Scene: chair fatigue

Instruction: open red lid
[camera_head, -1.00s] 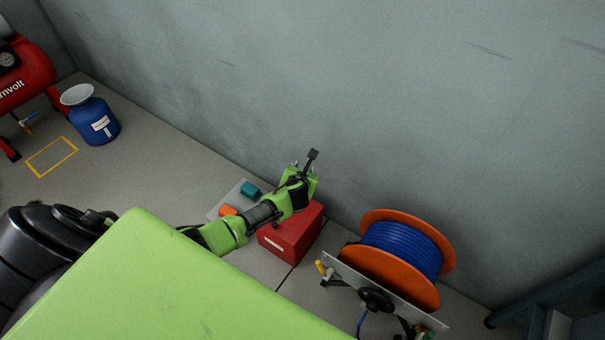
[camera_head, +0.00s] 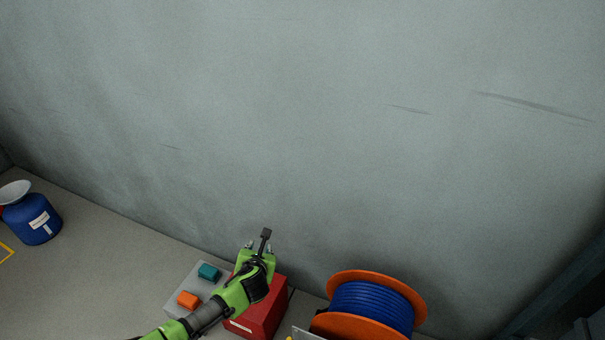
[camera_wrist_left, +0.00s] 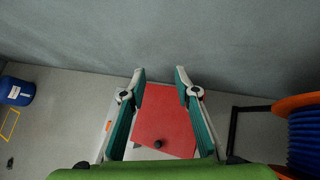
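A red box (camera_head: 262,312) stands on the floor near the wall, low in the head view, partly hidden by my left arm. In the left wrist view its red top (camera_wrist_left: 178,112) lies below and between my fingers, with a small black knob (camera_wrist_left: 158,144) near its lower edge. My left gripper (camera_head: 262,248) is over the box's far side in the head view. In the left wrist view the left gripper (camera_wrist_left: 160,73) is open, its two fingers apart with nothing between the tips. I cannot tell whether they touch the box. My right gripper is not in view.
A blue container (camera_head: 32,218) stands far left. The wall (camera_head: 300,120) is close behind.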

